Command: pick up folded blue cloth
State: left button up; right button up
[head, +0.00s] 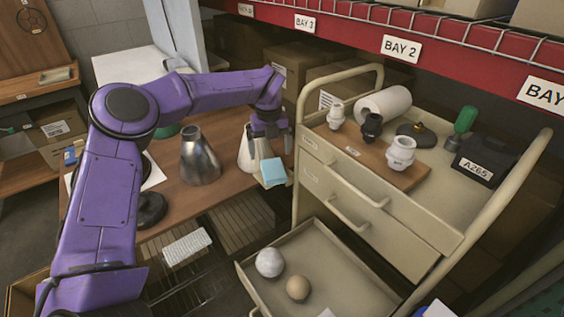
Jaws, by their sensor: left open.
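The folded blue cloth (273,172) lies near the right end of the brown wooden table, on a yellowish thing that shows as a thin edge beneath it. My left gripper (271,146) points down just above the cloth, with its fingers apart and nothing between them. I cannot tell whether a fingertip touches the cloth. My right gripper is not in view.
A cream cone shade (246,158) stands close left of the cloth, with a metal cone shade (199,160) farther left. The beige drawer cart (375,235) stands close right. Its open lower drawer holds a white ball (270,262) and a tan ball (298,288).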

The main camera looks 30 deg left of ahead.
aim_at(273, 168)
pick_arm(q)
jog(key=shift+w, duration=0.35)
jog(key=shift+d+f, duration=0.15)
jog(key=shift+f, duration=0.1)
notch_tip(273, 168, down, 7)
jog(key=shift+r+p, duration=0.15)
jog(key=shift+p, duration=0.65)
jog(key=shift+r, duration=0.1)
jog(key=shift+c, duration=0.3)
jog(key=c, duration=1.1)
jog(key=shift+r, duration=0.1)
jog(key=shift+r, duration=0.3)
jog(key=s+r, duration=0.1)
jog(key=r, duration=0.1)
jog(key=s+d+r+b, duration=0.1)
jog(key=r, duration=0.2)
jog(key=s+d+r+b, duration=0.1)
jog(key=s+r, duration=0.1)
jog(key=shift+d+r, duration=0.1)
jog(key=shift+r, duration=0.25)
jog(key=s+d+r, duration=0.1)
jog(key=s, duration=0.2)
jog(key=s+d+r+b, duration=0.1)
jog(key=s+r, duration=0.1)
jog(key=s+d+r+b, duration=0.1)
jog(key=s+d, duration=0.1)
jog(key=s, duration=0.1)
jog(key=shift+s+r, duration=0.25)
jog(key=shift+s, duration=0.1)
